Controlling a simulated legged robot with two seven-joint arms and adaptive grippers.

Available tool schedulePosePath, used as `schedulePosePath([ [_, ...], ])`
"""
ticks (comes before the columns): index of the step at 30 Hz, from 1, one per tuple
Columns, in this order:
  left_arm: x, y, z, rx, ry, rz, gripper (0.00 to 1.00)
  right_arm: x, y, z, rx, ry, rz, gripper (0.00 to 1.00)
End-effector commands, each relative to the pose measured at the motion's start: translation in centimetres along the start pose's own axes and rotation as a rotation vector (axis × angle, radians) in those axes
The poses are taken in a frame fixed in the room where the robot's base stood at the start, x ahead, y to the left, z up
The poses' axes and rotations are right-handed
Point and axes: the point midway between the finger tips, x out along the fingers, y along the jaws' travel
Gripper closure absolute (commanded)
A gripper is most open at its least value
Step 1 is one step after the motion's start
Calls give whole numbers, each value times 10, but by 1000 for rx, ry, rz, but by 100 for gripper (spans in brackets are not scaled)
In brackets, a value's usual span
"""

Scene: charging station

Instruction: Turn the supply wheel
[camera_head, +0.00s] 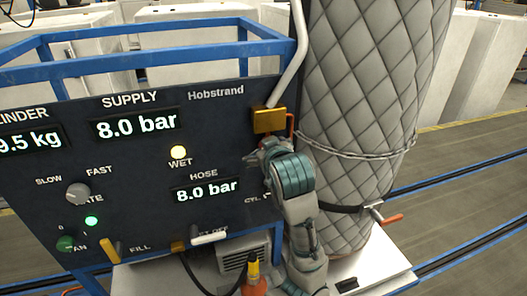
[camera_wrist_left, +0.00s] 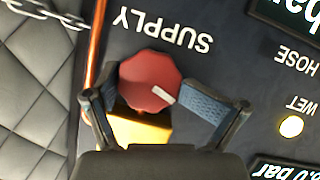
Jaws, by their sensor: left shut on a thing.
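The supply wheel (camera_wrist_left: 150,82) is a small red, many-sided knob with a pale mark near its edge, in the left wrist view. It sits in front of a yellow block (camera_wrist_left: 145,125) on the dark panel, beside the SUPPLY lettering. My left gripper (camera_wrist_left: 147,88) has one blue-padded finger on each side of the wheel and is shut on it. My right gripper is not in view.
The dark panel (camera_head: 225,140) shows 8.0 bar for supply and for hose, with a lit yellow WET lamp (camera_head: 178,152). A large quilted grey cylinder (camera_head: 365,80) with a chain stands close at the right. A copper pipe (camera_wrist_left: 97,45) runs beside the wheel.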

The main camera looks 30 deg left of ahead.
Motion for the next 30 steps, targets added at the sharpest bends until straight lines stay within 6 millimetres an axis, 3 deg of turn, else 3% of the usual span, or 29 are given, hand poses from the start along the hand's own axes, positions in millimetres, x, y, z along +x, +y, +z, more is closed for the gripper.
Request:
schedulePosePath([
  [15,-3,6,0,-373,4,174,55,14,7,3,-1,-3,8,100],
  [30,-6,8,-2,-493,5,228,54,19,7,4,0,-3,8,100],
])
